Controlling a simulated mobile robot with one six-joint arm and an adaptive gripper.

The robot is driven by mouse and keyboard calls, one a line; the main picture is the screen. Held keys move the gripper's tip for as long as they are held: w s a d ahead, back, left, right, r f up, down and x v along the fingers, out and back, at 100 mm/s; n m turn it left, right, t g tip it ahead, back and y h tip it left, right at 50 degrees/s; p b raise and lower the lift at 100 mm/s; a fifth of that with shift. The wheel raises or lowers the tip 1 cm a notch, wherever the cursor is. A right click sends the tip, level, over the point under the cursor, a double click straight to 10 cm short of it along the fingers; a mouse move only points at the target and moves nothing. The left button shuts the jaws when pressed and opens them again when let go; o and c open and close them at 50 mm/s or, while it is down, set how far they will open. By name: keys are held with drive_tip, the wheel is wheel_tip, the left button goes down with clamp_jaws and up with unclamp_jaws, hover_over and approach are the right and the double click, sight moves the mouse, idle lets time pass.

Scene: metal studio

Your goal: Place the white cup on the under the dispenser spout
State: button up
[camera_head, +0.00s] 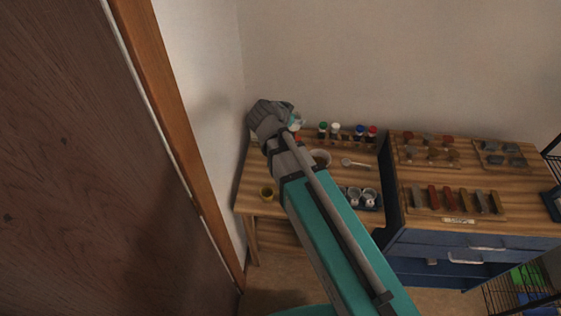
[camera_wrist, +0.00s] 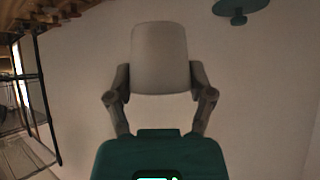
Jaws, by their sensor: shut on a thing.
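The white cup (camera_wrist: 160,50) fills the upper middle of the wrist view. My gripper (camera_wrist: 160,80) is shut on it, with one finger on each side. In the head view my gripper (camera_head: 296,121) is mostly hidden behind my wrist, over the back left of the small wooden table (camera_head: 252,168). The cup cannot be made out clearly there. A teal round fitting (camera_wrist: 242,8) shows at the top right of the wrist view, apart from the cup. I cannot tell whether it is the dispenser; no spout is clearly visible.
Several capped bottles (camera_head: 336,129) stand along the table's back. A blue workbench (camera_head: 440,245) stands right; a wooden door (camera_head: 90,150) left.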

drive_tip(key=a+f+b, duration=0.2)
drive_tip(key=f+b, duration=0.8)
drive_tip(key=f, duration=0.1)
drive_tip(key=s+a+f+b, duration=0.1)
drive_tip(key=a+f+b, duration=0.2)
drive_tip(key=f+b, duration=0.8)
drive_tip(key=shift+a, duration=0.15)
drive_tip(key=shift+s, duration=0.1)
drive_tip(key=shift+f, duration=0.1)
drive_tip(key=shift+m, duration=0.3)
drive_tip(key=w+f+b, duration=0.1)
drive_tip(key=w, duration=0.2)
drive_tip(key=w+f+b, duration=0.2)
drive_tip(key=w, duration=0.1)
drive_tip(key=w+f+b, duration=0.2)
drive_tip(key=w, duration=0.1)
drive_tip(key=shift+w, duration=0.1)
drive_tip(key=shift+w+d+f, duration=0.1)
drive_tip(key=shift+w+d, duration=0.1)
drive_tip(key=shift+w, duration=0.25)
drive_tip(key=w+f+b, duration=0.1)
drive_tip(key=w+b, duration=0.1)
drive_tip(key=w, duration=0.1)
drive_tip(key=shift+f, duration=0.4)
drive_tip(key=shift+w+f+b, duration=0.45)
drive_tip(key=shift+f, duration=0.05)
